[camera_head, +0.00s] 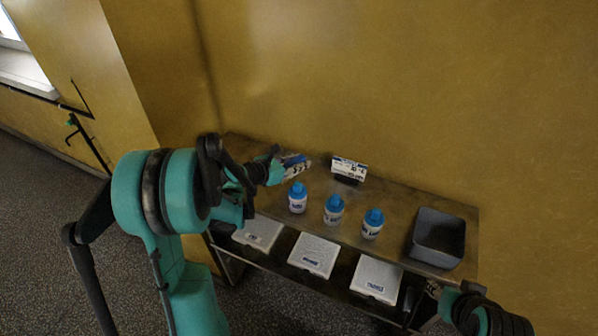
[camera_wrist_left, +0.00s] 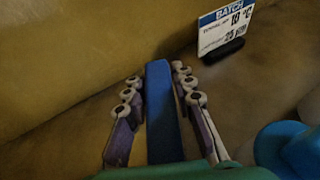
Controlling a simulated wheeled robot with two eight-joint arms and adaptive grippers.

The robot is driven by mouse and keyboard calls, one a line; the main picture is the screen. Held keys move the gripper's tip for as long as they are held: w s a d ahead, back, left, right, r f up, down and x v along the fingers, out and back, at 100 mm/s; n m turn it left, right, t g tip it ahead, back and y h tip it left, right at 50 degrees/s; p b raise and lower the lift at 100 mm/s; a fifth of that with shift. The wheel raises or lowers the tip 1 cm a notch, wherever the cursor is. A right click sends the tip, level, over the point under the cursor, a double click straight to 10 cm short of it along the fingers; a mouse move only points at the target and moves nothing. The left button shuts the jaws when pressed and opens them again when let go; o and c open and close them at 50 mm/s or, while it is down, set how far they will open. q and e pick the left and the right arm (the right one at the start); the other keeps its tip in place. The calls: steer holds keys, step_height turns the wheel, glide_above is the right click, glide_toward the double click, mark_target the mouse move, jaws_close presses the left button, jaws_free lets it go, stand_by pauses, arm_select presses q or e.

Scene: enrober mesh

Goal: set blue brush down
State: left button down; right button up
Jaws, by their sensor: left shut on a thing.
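My left gripper (camera_head: 292,166) is shut on the blue brush (camera_wrist_left: 163,115) at the left rear of the metal table (camera_head: 393,196). In the left wrist view the brush's long blue body runs between the two rows of fingers (camera_wrist_left: 160,90). In the head view the fingers hide most of the brush. I cannot tell whether the brush touches the tabletop. My right gripper (camera_head: 434,291) is low at the table's front right; its fingers are too small and dark to read.
A dark grey bin (camera_head: 437,236) sits at the right end. White labelled boxes (camera_head: 314,254) lie on the lower shelf. Yellow walls close off the back.

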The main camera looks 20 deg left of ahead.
arm_select(q)
step_height(320, 180, down, 4)
steer(key=shift+r+b, duration=0.25)
steer(key=shift+b, duration=0.4)
steer(key=shift+r, duration=0.1)
steer(key=shift+f, duration=0.2)
steer(key=c, duration=1.3)
jaws_free()
steer(key=shift+r, duration=0.1)
